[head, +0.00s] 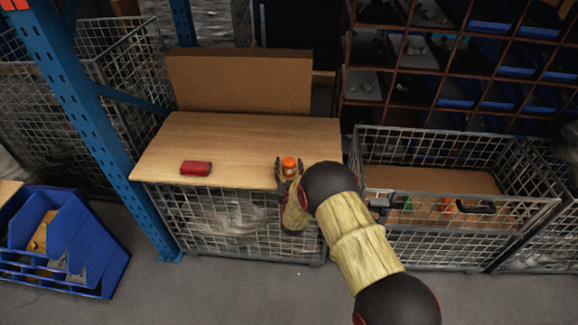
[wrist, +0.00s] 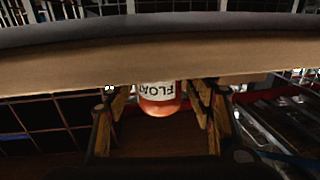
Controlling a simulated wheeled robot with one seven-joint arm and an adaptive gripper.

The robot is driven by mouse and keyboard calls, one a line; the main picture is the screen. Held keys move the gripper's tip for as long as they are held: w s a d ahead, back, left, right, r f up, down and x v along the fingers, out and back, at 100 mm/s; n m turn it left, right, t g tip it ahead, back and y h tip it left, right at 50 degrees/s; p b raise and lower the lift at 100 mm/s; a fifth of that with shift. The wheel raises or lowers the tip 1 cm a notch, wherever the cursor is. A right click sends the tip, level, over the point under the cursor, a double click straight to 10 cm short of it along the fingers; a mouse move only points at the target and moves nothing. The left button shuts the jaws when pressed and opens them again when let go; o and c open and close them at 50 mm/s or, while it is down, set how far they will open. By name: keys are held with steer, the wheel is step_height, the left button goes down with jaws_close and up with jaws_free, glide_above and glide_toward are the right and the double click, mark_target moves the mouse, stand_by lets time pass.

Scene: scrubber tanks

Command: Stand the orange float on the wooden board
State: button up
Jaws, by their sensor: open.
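The orange float (head: 289,163) has an orange top and a white label band. It is upright at the front right edge of the wooden board (head: 235,140), seemingly resting on it. My gripper (head: 289,172) is at the board's front edge, one finger on each side of the float. In the wrist view my gripper (wrist: 162,94) is open, with gaps between the fingers and the float. The float's lower part is partly hidden in the head view.
A red object (head: 196,168) lies on the board's left part. A cardboard panel (head: 240,82) stands behind the board. A wire crate (head: 455,210) with small coloured items is at the right. A blue upright post (head: 115,135) stands at the left. The board's middle is clear.

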steer(key=shift+r, duration=0.15)
steer(key=shift+s+p, duration=0.3)
steer(key=s+d+p, duration=0.1)
steer(key=s+p, duration=0.2)
steer(key=s, duration=0.8)
steer(key=w+d+r+g, duration=0.2)
steer(key=r, duration=0.5)
steer(key=w+d+r+g, duration=0.1)
steer(key=r, duration=0.5)
steer(key=s+d+r+g, duration=0.2)
steer(key=s+d+r, duration=0.15)
steer(key=r, duration=0.25)
steer(key=s+d+r+g, duration=0.1)
steer(key=s+d+r, duration=0.25)
steer(key=r, duration=0.25)
steer(key=s+d+r+g, duration=0.2)
steer(key=s+d, duration=0.2)
steer(key=s, duration=0.8)
steer(key=s+d+r+g+h, duration=0.1)
steer(key=s+d, duration=0.3)
steer(key=s, duration=0.8)
steer(key=s+d+r+m+g, duration=0.1)
steer(key=s+d+r+g, duration=0.2)
steer(key=s, duration=0.9)
steer(key=shift+d+h, duration=0.4)
steer(key=shift+d, duration=0.2)
